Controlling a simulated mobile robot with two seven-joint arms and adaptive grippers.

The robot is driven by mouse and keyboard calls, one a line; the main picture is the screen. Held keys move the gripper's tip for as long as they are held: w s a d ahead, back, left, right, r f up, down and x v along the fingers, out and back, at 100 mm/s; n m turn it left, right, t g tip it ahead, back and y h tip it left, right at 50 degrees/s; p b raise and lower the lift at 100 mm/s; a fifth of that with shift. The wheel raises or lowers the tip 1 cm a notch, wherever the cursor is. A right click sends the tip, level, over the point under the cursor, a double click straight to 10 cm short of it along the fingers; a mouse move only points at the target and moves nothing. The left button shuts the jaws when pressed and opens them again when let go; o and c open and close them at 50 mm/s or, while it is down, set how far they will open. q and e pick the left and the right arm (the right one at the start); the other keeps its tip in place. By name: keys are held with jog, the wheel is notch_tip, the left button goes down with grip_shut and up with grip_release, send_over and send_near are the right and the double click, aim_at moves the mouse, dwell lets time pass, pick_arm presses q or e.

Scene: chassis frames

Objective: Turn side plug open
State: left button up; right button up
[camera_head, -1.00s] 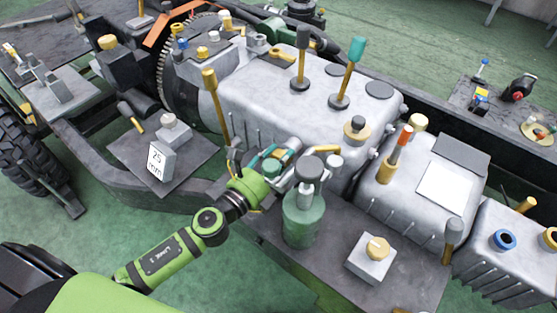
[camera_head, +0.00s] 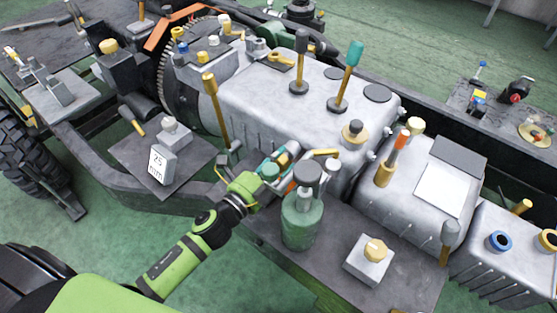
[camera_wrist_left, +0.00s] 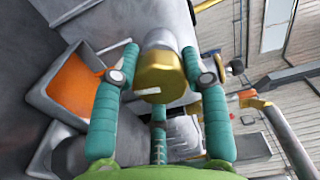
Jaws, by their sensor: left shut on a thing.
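The side plug (camera_wrist_left: 158,74) is a gold hexagonal head on a grey round boss, seen close up in the left wrist view. My left gripper (camera_wrist_left: 160,68) has its two teal padded fingers on either side of the head and is shut on it. In the head view, my left gripper (camera_head: 284,167) reaches the near side of the grey gearbox housing (camera_head: 265,90), low down behind a green bottle. The plug itself is hidden there. My right gripper is not in view.
The green bottle (camera_head: 299,222) with a grey top stands close beside my left gripper. A grey block with a gold knob (camera_head: 369,260) sits on the dark plate. An orange-lined grey tray (camera_wrist_left: 78,88) shows in the wrist view. Tall levers rise from the housing.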

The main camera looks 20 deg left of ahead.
pick_arm(q)
jog(key=shift+w+a+r+n, duration=0.2)
jog(key=shift+a+n, duration=0.1)
jog(key=shift+n, duration=0.2)
jog(key=o, duration=0.9)
jog(key=shift+o, duration=1.3)
jog(key=shift+f, duration=0.2)
jog(key=shift+s, duration=0.15)
jog(key=shift+s+a, duration=0.1)
jog(key=shift+s, duration=0.2)
jog(key=v, duration=1.1)
